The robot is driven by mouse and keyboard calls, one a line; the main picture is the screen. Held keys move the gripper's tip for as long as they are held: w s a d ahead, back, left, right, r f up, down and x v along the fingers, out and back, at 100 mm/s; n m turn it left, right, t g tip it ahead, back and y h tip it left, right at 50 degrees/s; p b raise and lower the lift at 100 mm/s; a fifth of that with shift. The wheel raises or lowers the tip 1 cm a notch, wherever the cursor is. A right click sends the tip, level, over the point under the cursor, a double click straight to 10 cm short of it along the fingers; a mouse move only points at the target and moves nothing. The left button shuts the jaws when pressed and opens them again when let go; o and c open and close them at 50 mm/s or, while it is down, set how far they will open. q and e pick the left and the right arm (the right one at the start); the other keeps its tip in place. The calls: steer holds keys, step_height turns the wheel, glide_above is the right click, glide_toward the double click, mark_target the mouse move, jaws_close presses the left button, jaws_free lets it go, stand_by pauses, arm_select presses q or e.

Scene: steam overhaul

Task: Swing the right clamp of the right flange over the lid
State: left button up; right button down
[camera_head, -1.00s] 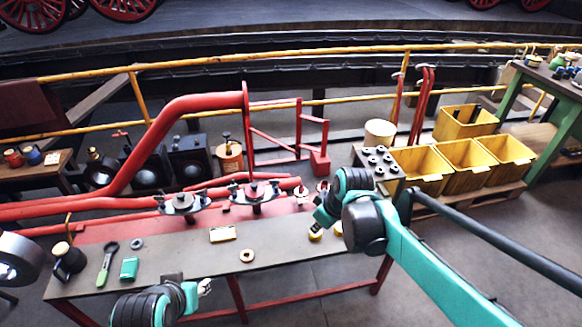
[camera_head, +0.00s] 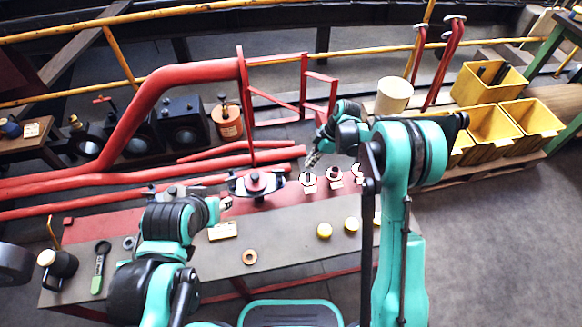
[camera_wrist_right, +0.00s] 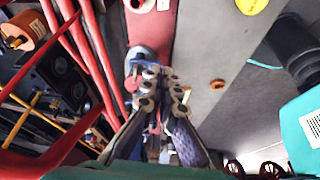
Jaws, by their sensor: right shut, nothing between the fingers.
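The right flange (camera_head: 258,184) stands on the red back strip of the bench, with a silver rim, dark clamp parts at its sides and a red piece on top. My right gripper (camera_head: 312,158) is shut and empty, above and to the right of this flange. In the right wrist view its closed fingers (camera_wrist_right: 162,88) cover much of the flange (camera_wrist_right: 140,58); the exact angle of the right clamp is unclear. My left gripper (camera_head: 224,203) is just left of the flange; its finger opening is too small to tell. The left flange (camera_head: 172,191) is mostly hidden behind my left arm.
Several small white-rimmed fittings (camera_head: 308,182) stand right of the flange. Yellow bins (camera_head: 490,80) stand at the right.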

steer(key=shift+s+r, duration=0.1)
steer(key=shift+s, duration=0.05)
steer(key=a+f+b, duration=0.4)
steer(key=a+f, duration=0.3)
steer(key=f, duration=0.2)
steer(key=shift+a+f+b, duration=0.2)
steer(key=shift+a+b, duration=0.1)
steer(key=shift+a, duration=0.05)
steer(key=shift+s, duration=0.1)
steer(key=shift+a, duration=0.1)
